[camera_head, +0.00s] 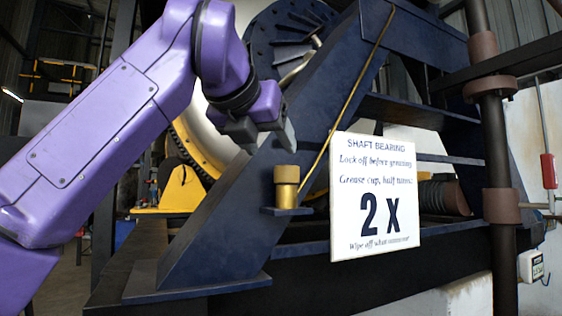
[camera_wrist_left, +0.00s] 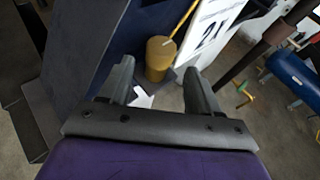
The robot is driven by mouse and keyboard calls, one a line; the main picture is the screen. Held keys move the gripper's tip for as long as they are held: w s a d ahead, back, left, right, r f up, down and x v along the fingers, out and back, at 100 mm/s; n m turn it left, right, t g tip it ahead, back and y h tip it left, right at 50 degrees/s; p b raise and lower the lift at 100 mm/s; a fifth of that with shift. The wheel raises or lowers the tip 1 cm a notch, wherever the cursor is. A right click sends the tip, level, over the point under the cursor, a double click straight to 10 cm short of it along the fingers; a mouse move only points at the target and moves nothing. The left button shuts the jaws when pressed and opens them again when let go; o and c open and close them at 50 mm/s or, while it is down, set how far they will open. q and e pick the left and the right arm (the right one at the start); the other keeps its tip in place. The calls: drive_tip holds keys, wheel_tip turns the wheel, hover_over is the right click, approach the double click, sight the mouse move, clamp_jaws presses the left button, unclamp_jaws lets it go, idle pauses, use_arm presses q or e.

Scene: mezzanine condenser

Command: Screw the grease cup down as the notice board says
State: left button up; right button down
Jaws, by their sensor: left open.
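The brass grease cup (camera_head: 286,186) stands upright on a small ledge of the dark blue frame, with a thin yellow pipe rising behind it. The notice board (camera_head: 375,197) is a white sign right of the cup; it reads "Shaft bearing", "Lock off before greasing", "Grease cup, half turns: 2 x", with a wipe-off line below. My left gripper (camera_head: 268,140) is open and empty, above and slightly left of the cup. In the left wrist view the cup (camera_wrist_left: 160,55) shows beyond and between the two apart fingers (camera_wrist_left: 160,92), not touched by them. My right gripper is out of view.
The slanting blue frame (camera_head: 232,218) stands close behind and beside the cup. A large wheel with a yellow rim (camera_head: 197,150) is behind my left arm. A dark vertical pipe (camera_head: 497,150) stands at the right. A red-handled item (camera_head: 549,171) hangs on the wall.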

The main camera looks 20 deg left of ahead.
sight(287, 179)
use_arm(q)
drive_tip(key=x, duration=0.7)
drive_tip(key=shift+w+d+f, duration=0.1)
drive_tip(key=shift+w+d, duration=0.1)
drive_tip(key=shift+w, duration=0.05)
drive_tip(key=shift+s+a, duration=0.1)
drive_tip(key=shift+s, duration=0.05)
drive_tip(key=c, duration=0.8)
drive_tip(key=shift+m+h+p, duration=0.35)
drive_tip(key=shift+m+h, duration=0.05)
drive_tip(key=shift+h, duration=0.1)
drive_tip(key=m+h+p, duration=0.1)
drive_tip(key=m+h, duration=0.1)
drive_tip(key=h, duration=0.1)
drive_tip(key=shift+w+a+m+g+p, duration=0.2)
drive_tip(key=shift+a+m+g+p, duration=0.15)
drive_tip(key=shift+m+g, duration=0.05)
drive_tip(key=m+h+p, duration=0.1)
drive_tip(key=m+g+h+p, duration=0.1)
drive_tip(key=h, duration=0.1)
drive_tip(key=shift+w+a+r+m, duration=0.1)
drive_tip(key=shift+a+r+m, duration=0.1)
drive_tip(key=shift+m, duration=0.1)
drive_tip(key=shift+a+f+m+g+h+p, duration=0.1)
drive_tip(key=shift+m+g+h+p, duration=0.6)
drive_tip(key=shift+m+h+p, duration=0.25)
